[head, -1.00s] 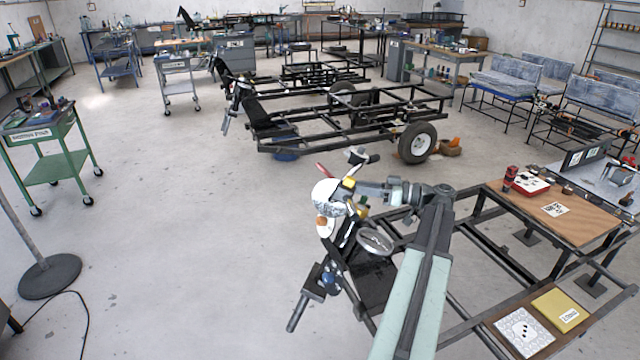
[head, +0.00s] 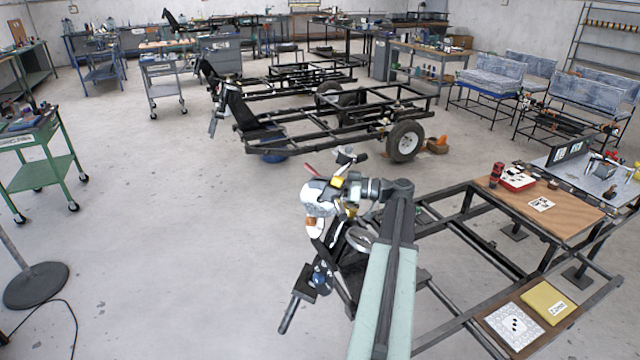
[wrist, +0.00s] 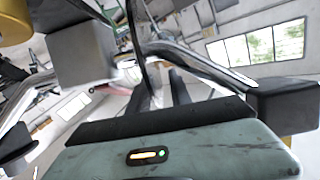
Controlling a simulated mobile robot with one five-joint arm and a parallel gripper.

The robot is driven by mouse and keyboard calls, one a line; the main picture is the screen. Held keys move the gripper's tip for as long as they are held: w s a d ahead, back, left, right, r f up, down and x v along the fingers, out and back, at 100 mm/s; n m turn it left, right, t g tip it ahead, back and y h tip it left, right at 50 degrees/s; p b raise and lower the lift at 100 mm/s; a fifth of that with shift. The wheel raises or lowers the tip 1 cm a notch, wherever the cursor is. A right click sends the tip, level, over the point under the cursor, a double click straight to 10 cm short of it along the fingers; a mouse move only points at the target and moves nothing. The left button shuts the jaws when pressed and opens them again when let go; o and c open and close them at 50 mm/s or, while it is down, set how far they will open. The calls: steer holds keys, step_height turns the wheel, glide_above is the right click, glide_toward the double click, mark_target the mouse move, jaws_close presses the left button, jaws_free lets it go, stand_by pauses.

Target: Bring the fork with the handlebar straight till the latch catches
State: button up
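The near chassis (head: 452,302) has the fork (head: 299,294) at its front left end, a dark tilted assembly with a blue round part. The handlebar area above it is crowded by a white rounded part, a red lever and a dark grip. My gripper (head: 336,192) is at this cluster, and its contact is hidden in the head view. In the wrist view, a bent chrome handlebar (wrist: 205,66) crosses in front of my gripper's green-grey body. The latch cannot be made out.
A wooden board (head: 570,222) with a red tool and box lies on the chassis, right. A yellow pad (head: 548,302) lies nearer. Another chassis (head: 300,128) stands behind. A green cart (head: 45,165) and a round stand base (head: 36,285) are left. The floor between is clear.

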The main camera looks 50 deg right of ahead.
jaws_close()
stand_by(1.3)
